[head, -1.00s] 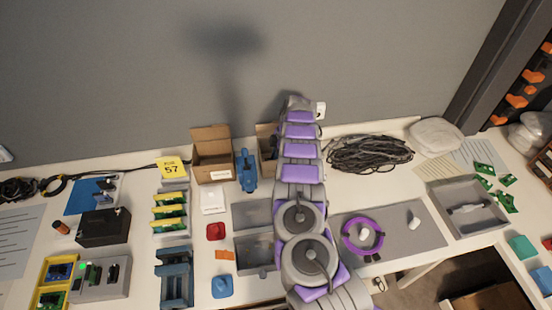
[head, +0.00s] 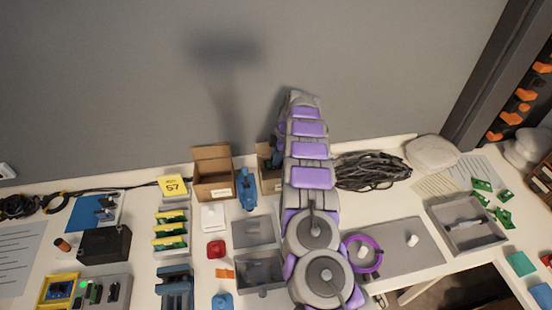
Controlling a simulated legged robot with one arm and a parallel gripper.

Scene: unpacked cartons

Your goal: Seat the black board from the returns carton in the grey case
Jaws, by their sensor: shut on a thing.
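A grey open case (head: 258,291) lies at the table's front middle, with a flat grey panel (head: 252,231) just behind it. The labels are too small to read, so I cannot tell which is the returns carton. I cannot make out the black board. My gripper is hidden behind my raised arm, near the second carton.
A blue tool (head: 247,188) stands between the cartons. Left are a rack of green and yellow boards (head: 171,232) and a black box (head: 104,244). Right are coiled black cable (head: 372,170), a purple ring (head: 379,255) on a grey mat (head: 422,258) and a grey tray (head: 490,236).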

